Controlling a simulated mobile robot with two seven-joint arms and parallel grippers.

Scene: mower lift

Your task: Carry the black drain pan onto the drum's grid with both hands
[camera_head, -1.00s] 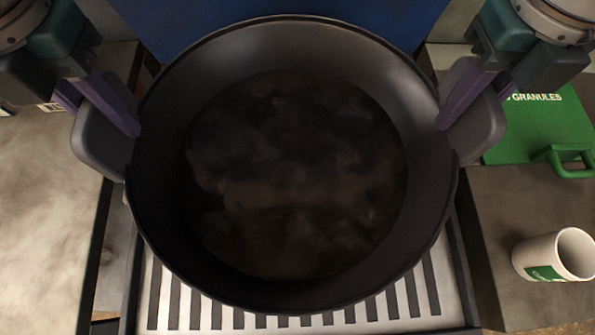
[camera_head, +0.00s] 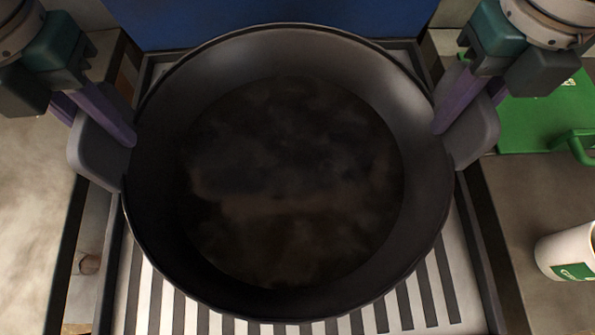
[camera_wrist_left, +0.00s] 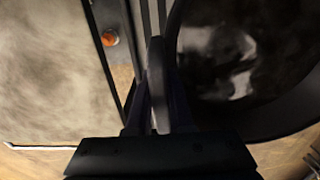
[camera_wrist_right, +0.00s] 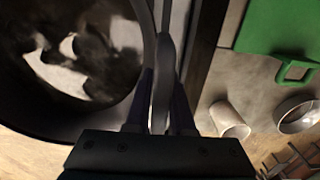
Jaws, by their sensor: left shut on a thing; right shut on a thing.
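The round black drain pan (camera_head: 290,290) with dark liquid in it fills the middle of the head view. It is over the drum's slatted grid (camera_head: 405,312), whose light surface with dark slots shows below and beside the pan. I cannot tell whether the pan touches the grid. My left gripper (camera_head: 128,138) is shut on the pan's left handle (camera_head: 95,158). My right gripper (camera_head: 440,128) is shut on the pan's right handle (camera_head: 478,142). The gripped handles also show in the left wrist view (camera_wrist_left: 156,75) and the right wrist view (camera_wrist_right: 163,70).
A blue surface (camera_head: 260,10) stands behind the grid. A pale worktop (camera_head: 35,220) lies on the left. An orange-topped item (camera_wrist_left: 109,38) is beside the grid.

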